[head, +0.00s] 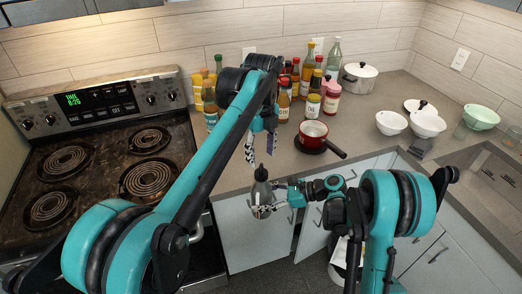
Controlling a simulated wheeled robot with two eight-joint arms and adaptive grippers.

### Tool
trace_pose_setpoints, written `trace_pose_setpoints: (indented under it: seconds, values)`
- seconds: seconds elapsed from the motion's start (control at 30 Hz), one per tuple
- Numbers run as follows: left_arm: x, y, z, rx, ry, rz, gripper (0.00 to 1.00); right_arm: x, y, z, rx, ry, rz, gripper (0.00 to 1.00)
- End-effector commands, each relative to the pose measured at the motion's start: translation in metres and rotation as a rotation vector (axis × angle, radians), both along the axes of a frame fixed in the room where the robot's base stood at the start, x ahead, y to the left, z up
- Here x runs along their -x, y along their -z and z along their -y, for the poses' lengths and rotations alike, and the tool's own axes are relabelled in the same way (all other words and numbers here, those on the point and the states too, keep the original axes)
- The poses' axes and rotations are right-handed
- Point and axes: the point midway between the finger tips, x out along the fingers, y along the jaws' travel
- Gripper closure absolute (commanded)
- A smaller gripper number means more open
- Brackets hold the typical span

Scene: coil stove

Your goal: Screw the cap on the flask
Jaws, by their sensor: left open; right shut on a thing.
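A silver-grey flask (261,192) stands upright in the air in front of the counter edge. My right gripper (264,210) comes in from the right and is shut on the flask's lower body. A dark cap (261,174) shows at the top of the flask; I cannot tell how tightly it sits. My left gripper (261,150) is open and points down above the cap, its two fingers apart with nothing seen between them. The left gripper's upper part is partly hidden by my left arm.
A coil stove (98,160) is at the left. Several bottles (313,105) stand at the back of the counter (235,175). A red pot (313,132) is near the counter's front, with white bowls (427,124) and a sink (490,180) to the right. Free counter lies between pot and bowls.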

Motion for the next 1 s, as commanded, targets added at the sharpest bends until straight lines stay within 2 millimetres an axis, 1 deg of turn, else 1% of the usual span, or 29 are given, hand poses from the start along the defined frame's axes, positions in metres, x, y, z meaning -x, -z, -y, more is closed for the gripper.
trace_pose_setpoints:
  seconds: [0.1,0.7,0.8,0.9,1.0]
  values:
    - [0.0001,-0.0013,-0.0001,-0.002,-0.280,-0.002,0.48,0.0000,-0.0008,-0.0002,-0.002,0.000,0.000,1.00]
    - [0.0004,-0.0064,-0.0002,-0.012,-1.749,-0.011,0.48,0.0000,-0.0008,-0.0002,-0.002,0.000,0.000,1.00]
    - [0.0004,-0.0071,-0.0003,-0.013,-1.962,-0.012,0.48,0.0000,-0.0009,-0.0002,-0.002,0.000,0.000,1.00]
    - [0.0004,-0.0076,-0.0003,-0.015,-2.134,-0.014,0.48,0.0000,-0.0008,-0.0002,-0.002,0.000,0.000,1.00]
    - [0.0005,-0.0080,-0.0004,-0.016,-2.254,-0.014,0.48,0.0000,-0.0008,-0.0002,-0.002,0.000,0.000,1.00]
